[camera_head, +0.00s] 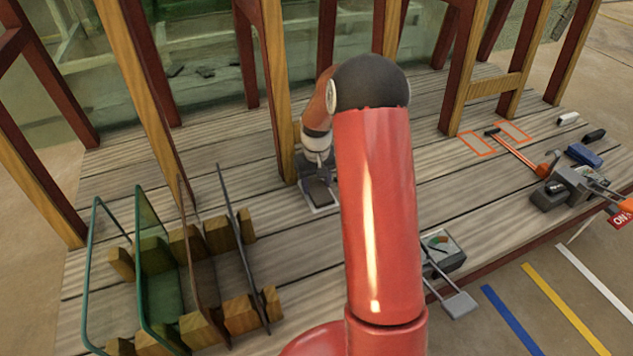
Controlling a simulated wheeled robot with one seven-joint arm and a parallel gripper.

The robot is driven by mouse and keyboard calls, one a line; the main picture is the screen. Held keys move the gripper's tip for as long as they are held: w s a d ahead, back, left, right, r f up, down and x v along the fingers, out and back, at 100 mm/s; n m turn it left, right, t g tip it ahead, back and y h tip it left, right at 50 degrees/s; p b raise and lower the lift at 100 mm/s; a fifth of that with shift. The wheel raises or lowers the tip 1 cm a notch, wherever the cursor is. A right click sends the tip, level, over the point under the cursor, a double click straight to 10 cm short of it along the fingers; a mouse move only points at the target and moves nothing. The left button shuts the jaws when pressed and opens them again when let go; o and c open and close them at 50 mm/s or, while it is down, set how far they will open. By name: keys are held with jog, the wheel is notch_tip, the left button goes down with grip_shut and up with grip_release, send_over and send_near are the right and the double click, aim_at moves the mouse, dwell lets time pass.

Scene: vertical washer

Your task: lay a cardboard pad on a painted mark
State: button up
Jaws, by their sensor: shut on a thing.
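My gripper (318,170) is left of my red arm, low over the planks beside a wooden post. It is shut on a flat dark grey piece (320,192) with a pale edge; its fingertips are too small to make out. I cannot tell for sure that this piece is the cardboard pad. Two orange painted outlines lie on the planks to the right: a left one (478,144) and a right one (514,131).
Upright glass panes (158,265) stand in wooden blocks at the lower left. Wooden posts (283,80) rise around. A grey device (443,252) sits right of my arm. A grey clamp-like tool (570,187) and a blue block (584,155) lie near the right deck edge.

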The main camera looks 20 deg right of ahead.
jog(key=o, duration=1)
